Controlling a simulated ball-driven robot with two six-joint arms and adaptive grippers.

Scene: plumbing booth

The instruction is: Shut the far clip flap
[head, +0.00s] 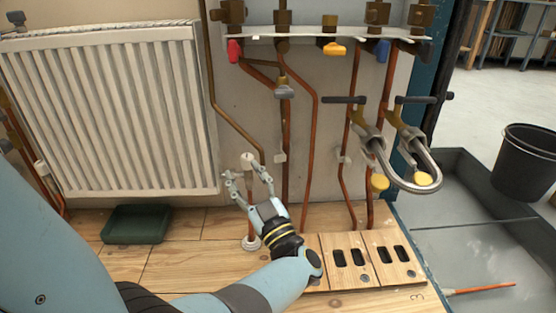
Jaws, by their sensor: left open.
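My left gripper (245,174) is open in front of the wall, right of the radiator, its fingers pointing up and away. A small white fitting (248,160) shows by its fingertips, at the upper end of an upright pipe that rises from the wooden floor. I cannot tell whether the fingers touch it. Other small white pipe clips show on the wall: one (281,157) just right of the gripper, one (344,158) further right. Which one is the far clip, and how its flap stands, is too small to tell. My right gripper is not in view.
A white radiator (110,115) fills the left wall. Above right is a rail (300,33) with coloured valves. A chrome U-shaped pipe (432,170) juts out at right. A green tray (137,224) and slotted wooden panels (393,258) lie below. A black bucket (526,162) stands at right.

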